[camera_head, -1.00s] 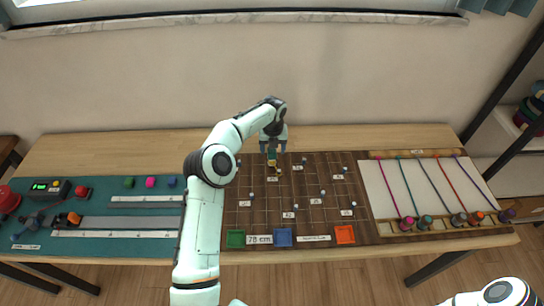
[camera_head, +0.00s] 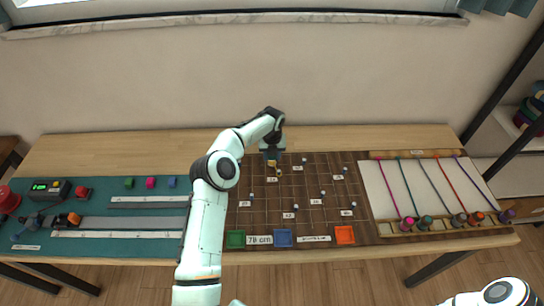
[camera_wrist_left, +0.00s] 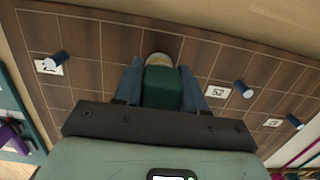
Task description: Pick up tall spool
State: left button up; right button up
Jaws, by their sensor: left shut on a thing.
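My left gripper (camera_head: 271,157) is at the back of the brown grid board, pointing down. In the left wrist view its two blue-grey fingers (camera_wrist_left: 168,88) are closed on the sides of a dark green spool (camera_wrist_left: 163,88) with a pale round end. In the head view, the fingers cover most of the spool, and a yellowish part shows just below them. I cannot tell whether the spool touches the board. My right gripper is not in view.
The brown grid board (camera_head: 330,215) carries several small pegs and number labels. Green (camera_head: 236,239), blue (camera_head: 283,238) and orange (camera_head: 345,234) trays line its front. A white panel with coloured cords (camera_head: 430,185) lies right, a teal mat (camera_head: 110,240) left.

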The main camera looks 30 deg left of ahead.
pick_arm(q)
jog(key=shift+r, duration=0.1)
notch_tip(320, 180, up, 10)
jog(key=shift+f, duration=0.1)
jog(key=shift+f, duration=0.1)
dwell(0.5)
jog(key=shift+f, duration=1.1)
jog(key=shift+f, duration=3.4)
